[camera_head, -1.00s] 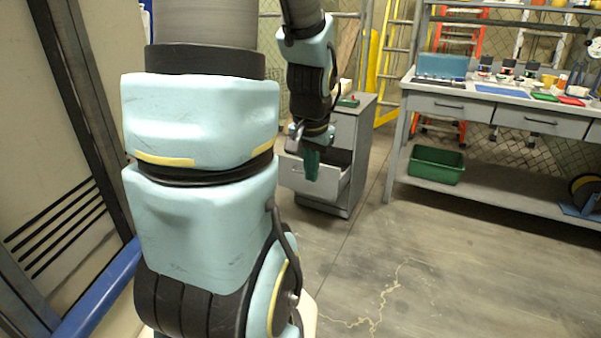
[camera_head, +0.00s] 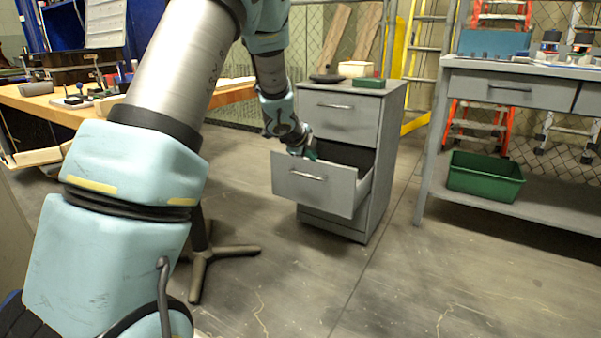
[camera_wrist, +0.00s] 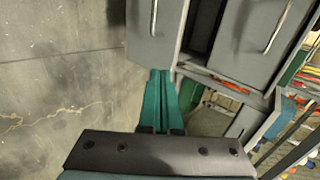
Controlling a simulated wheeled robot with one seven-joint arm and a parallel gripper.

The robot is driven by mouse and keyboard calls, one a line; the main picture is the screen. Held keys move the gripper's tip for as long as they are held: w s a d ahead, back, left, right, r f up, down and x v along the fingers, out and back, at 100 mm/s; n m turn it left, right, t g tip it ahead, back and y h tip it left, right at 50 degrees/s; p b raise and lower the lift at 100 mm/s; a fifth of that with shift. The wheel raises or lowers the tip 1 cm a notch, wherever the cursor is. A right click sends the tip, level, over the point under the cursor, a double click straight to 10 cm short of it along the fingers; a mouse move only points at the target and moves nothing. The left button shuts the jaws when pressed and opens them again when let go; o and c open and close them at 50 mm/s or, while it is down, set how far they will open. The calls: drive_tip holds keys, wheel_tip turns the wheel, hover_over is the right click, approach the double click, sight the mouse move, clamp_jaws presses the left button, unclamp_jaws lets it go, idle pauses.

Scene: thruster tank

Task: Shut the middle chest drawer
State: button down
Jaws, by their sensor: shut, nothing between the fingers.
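The grey chest (camera_head: 370,170) stands in mid-view with its middle drawer (camera_head: 340,190) pulled well out; its drawer front has a bar handle. The top drawer (camera_head: 338,122) looks shut. My gripper (camera_head: 309,152) is at the top edge of the middle drawer's front; in this view I cannot tell if it touches. In the wrist view my shut teal fingers (camera_wrist: 160,76) point at the near end of the pulled-out drawer front (camera_wrist: 152,40), with nothing between them. The top drawer front (camera_wrist: 255,40) lies to its right, past a dark gap.
A small green-and-red item (camera_head: 369,82) and a beige box (camera_head: 356,69) sit on the chest. A workbench (camera_head: 520,70) with a green bin (camera_head: 485,177) on its lower shelf stands right. A wooden table (camera_head: 50,104) stands left. Floor before the chest is clear.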

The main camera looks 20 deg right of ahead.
drive_tip(key=w+f, duration=0.1)
drive_tip(key=b, duration=0.1)
approach(331, 167)
drive_tip(key=shift+m, duration=0.3)
drive_tip(key=x, duration=0.5)
drive_tip(key=shift+s+a+f, duration=0.1)
drive_tip(key=shift+a+f, duration=0.1)
drive_tip(key=shift+f, duration=0.15)
drive_tip(key=shift+w+d, duration=0.4)
